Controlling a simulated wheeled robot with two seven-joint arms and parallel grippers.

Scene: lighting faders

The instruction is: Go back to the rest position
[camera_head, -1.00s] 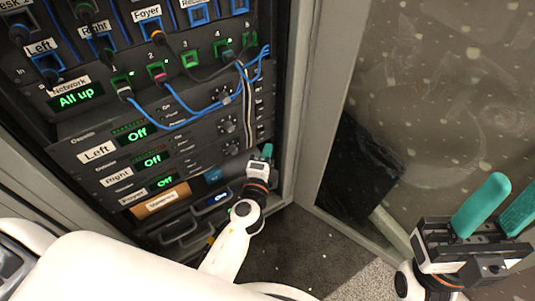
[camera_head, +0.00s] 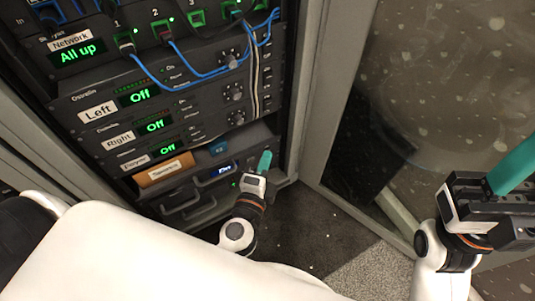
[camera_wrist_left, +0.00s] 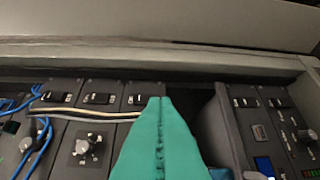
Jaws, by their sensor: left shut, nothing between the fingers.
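My left gripper (camera_head: 265,160) is low in front of the equipment rack, near its lower right corner in the head view. Its green fingers are shut together with nothing between them. In the left wrist view the shut fingers (camera_wrist_left: 160,125) point at the rack's panels, close in front of them. My right gripper (camera_head: 515,168) is at the right edge of the head view, in front of the glass. One green finger shows, standing apart; the other is outside the frame.
The rack (camera_head: 200,112) has blue cables (camera_head: 210,72) hanging on its front and displays reading Off. A glass panel (camera_head: 440,90) stands to the right. Carpet (camera_head: 330,240) lies clear between them.

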